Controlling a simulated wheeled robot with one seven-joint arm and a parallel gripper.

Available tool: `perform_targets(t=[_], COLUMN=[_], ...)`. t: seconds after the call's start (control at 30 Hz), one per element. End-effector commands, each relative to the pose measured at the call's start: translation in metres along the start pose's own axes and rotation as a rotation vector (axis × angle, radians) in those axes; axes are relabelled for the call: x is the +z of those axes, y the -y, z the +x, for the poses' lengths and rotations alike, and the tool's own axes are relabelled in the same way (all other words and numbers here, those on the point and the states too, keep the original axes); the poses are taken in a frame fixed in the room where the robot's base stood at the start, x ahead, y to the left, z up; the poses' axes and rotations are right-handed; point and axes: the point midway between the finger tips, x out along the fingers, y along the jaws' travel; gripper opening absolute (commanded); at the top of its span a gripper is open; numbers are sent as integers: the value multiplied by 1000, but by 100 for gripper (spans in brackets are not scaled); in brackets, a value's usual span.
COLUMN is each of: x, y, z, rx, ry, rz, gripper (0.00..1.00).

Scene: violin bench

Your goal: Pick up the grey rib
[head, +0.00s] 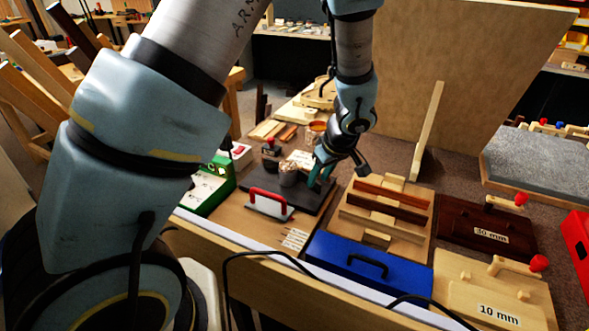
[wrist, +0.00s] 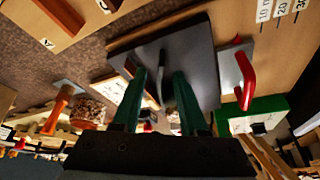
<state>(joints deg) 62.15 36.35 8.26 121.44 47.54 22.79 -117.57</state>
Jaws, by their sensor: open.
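A thin, slightly curved grey strip, which looks like the grey rib (wrist: 161,86), shows in the wrist view in front of a dark slab (wrist: 205,70). It stands out between the two green fingers of my gripper (wrist: 160,88). The fingers are open, with a gap visible on each side of the strip; I cannot tell its exact depth between them. In the head view my gripper (head: 324,174) hangs low at the right side of the dark slab (head: 312,196). I cannot make out the rib there.
A red-handled plate (head: 268,205) and a green box (head: 219,183) are left of my gripper. A wooden board (head: 350,222) with brown strips and a blue box (head: 345,268) are at right and front.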

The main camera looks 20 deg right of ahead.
Motion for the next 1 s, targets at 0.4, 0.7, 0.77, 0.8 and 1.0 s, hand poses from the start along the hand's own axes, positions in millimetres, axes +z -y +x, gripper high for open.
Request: perform_targets(t=[0.4, 0.7, 0.77, 0.8, 1.0], x=[0, 0, 0, 0, 0], y=[0, 0, 0, 0, 0], z=[22, 22, 22, 22, 21], rx=[1, 1, 0, 0, 0], ry=[-1, -1, -1, -1, -1], rz=[0, 0, 0, 0, 0], gripper=[42, 13, 6, 2, 0])
